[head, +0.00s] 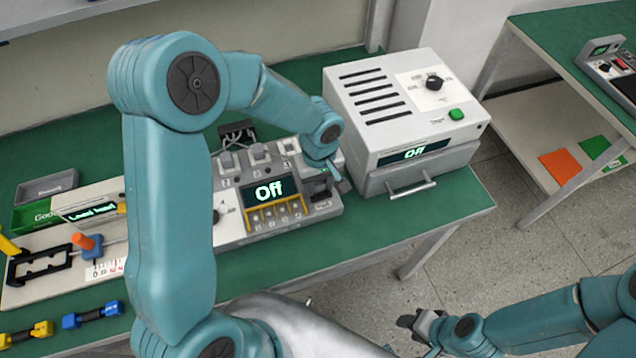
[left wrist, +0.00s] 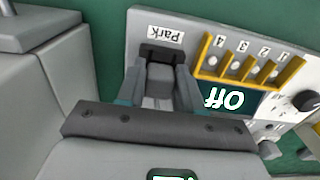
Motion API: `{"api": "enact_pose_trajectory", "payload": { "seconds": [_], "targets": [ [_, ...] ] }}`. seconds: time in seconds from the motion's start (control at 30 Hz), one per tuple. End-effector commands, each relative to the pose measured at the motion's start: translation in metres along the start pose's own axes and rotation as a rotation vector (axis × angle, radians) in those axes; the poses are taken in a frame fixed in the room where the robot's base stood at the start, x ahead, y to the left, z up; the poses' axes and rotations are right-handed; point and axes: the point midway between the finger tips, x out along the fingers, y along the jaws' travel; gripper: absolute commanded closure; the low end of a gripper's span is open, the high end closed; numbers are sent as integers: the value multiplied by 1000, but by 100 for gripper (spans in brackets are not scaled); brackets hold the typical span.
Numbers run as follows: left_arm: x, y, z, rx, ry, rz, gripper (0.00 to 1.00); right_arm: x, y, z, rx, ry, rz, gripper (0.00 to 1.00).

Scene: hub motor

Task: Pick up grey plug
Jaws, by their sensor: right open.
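The grey plug (left wrist: 159,82) sits at the spot labelled Park on the grey control panel (left wrist: 146,20), seen in the left wrist view. My left gripper (left wrist: 160,88) has one finger on each side of the plug, close to it. I cannot tell whether the fingers press on it. In the head view my left gripper (head: 330,178) is over the right end of the panel, and the plug is mostly hidden there. My right gripper (head: 420,322) is open and empty, low at the bottom right, away from the table.
A white box (head: 395,110) with a display reading Off and a drawer handle stands right of the panel. Yellow-edged numbered slots (head: 275,215) lie beside the Park spot. A green bin (head: 35,215) and dumbbell-like parts (head: 93,315) lie at left.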

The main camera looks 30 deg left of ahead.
Motion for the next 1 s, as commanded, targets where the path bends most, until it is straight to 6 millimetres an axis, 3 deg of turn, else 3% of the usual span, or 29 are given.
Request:
{"api": "enact_pose_trajectory", "payload": {
  "seconds": [0.27,0.47,0.67,1.0],
  "targets": [
    [0,0,0,1,0,0,94,0,0,0,0,0,0,57],
    [-14,1,-1,1,3,2,94,1,0,0,0,0,0,57],
    [-55,1,-1,0,6,7,94,4,1,0,0,0,0,57],
    [-146,1,0,1,2,6,94,6,2,0,0,0,0,57]
  ]
}}
